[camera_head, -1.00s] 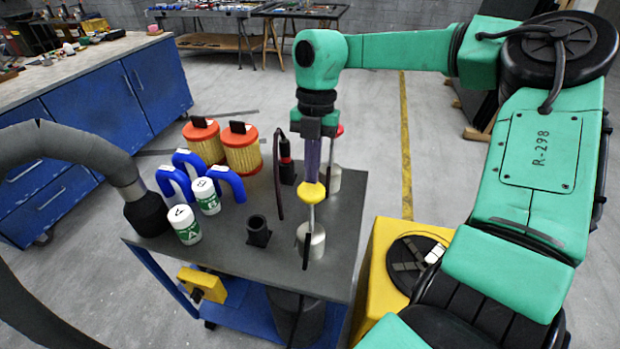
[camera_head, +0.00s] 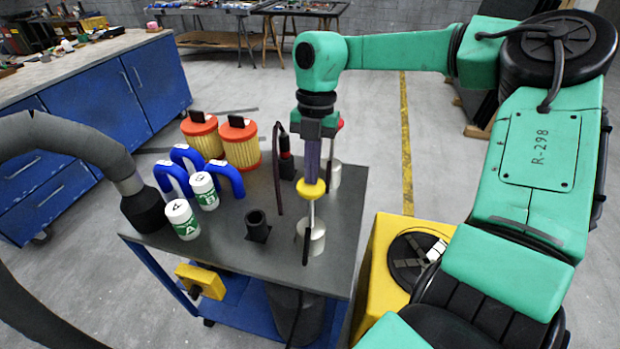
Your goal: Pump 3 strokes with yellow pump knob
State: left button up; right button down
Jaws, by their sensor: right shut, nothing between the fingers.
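The yellow pump knob (camera_head: 311,190) sits on top of a thin upright rod. The rod rises from a short metal pump cylinder (camera_head: 312,238) near the cart's right side. My right gripper (camera_head: 312,179) points straight down with its fingers together, directly above the knob. The fingertips meet or nearly meet the knob's top; I cannot tell if they press on it. Nothing shows between the fingers. A second pump with a red knob (camera_head: 340,125) stands behind, partly hidden by my gripper. My left gripper is not in view.
The grey cart top (camera_head: 215,245) holds two white-green bottles, blue bent tubes, yellow-red filters (camera_head: 241,147) and a black socket (camera_head: 257,228). A thick grey hose (camera_head: 85,145) reaches over its left side. A yellow box (camera_head: 375,270) stands at its right.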

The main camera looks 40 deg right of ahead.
jog(key=shift+s+f+b, duration=0.1)
jog(key=shift+f+b, duration=3.35)
jog(key=shift+f, duration=1.3)
jog(key=shift+r, duration=0.1)
notch_tip(320, 180, up, 12)
jog(key=p, duration=0.8)
jog(key=shift+p, duration=0.35)
jog(key=shift+f, duration=0.2)
jog(key=shift+f, duration=0.15)
jog(key=shift+f+b, duration=4.65)
jog(key=shift+f, duration=1.2)
notch_tip(320, 180, up, 12)
jog(key=p, duration=0.9)
jog(key=shift+r, duration=0.1)
